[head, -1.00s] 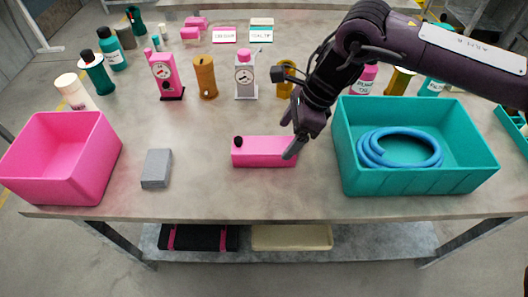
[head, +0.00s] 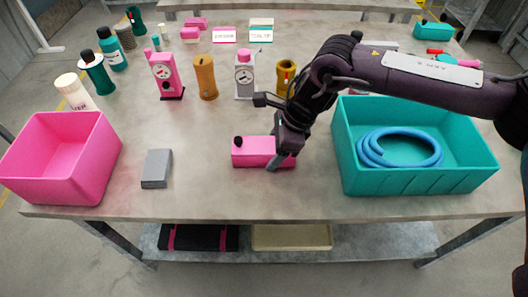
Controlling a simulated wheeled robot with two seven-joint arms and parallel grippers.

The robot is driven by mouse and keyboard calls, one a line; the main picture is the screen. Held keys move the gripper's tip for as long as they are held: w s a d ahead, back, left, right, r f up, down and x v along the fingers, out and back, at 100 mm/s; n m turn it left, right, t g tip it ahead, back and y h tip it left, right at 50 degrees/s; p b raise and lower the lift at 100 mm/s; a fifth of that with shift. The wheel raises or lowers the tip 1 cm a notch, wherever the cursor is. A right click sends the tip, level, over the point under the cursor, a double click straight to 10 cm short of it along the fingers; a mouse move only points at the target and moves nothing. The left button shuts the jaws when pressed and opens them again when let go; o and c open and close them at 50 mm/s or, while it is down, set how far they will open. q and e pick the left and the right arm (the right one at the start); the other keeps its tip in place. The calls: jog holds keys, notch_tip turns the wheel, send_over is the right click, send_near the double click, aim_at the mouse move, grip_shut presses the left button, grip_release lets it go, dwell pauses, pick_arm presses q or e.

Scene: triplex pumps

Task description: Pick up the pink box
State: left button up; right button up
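A small pink box (head: 252,154) with a black knob on its top left lies on the table near the front middle. My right gripper (head: 279,158) is at the right part of this box, pointing down. One finger shows in front of the box's front face. The other finger is hidden, so I cannot tell whether the gripper is closed on the box. The gripper covers part of the box's right end. My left gripper is not in view.
A larger open pink bin (head: 48,178) stands at the left front. A grey block (head: 156,168) lies right of it. A teal bin (head: 418,181) with a blue hose (head: 400,160) stands right of my gripper. Bottles and pump parts stand behind. Table between block and box is clear.

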jog(key=c, duration=0.8)
jog(key=shift+r, duration=0.2)
notch_tip(320, 180, up, 10)
jog(key=shift+f, duration=0.1)
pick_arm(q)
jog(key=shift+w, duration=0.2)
pick_arm(e)
jog(key=shift+f, duration=0.2)
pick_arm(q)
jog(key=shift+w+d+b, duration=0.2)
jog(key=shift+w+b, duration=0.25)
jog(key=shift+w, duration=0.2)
pick_arm(e)
jog(key=shift+f, duration=0.55)
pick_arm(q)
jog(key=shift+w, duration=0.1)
pick_arm(e)
jog(key=shift+f, duration=0.1)
jog(key=shift+f+b, duration=0.35)
jog(key=shift+f, duration=0.05)
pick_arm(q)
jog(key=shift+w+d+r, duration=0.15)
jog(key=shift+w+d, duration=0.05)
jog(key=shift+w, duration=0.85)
pick_arm(e)
jog(key=shift+f, duration=0.2)
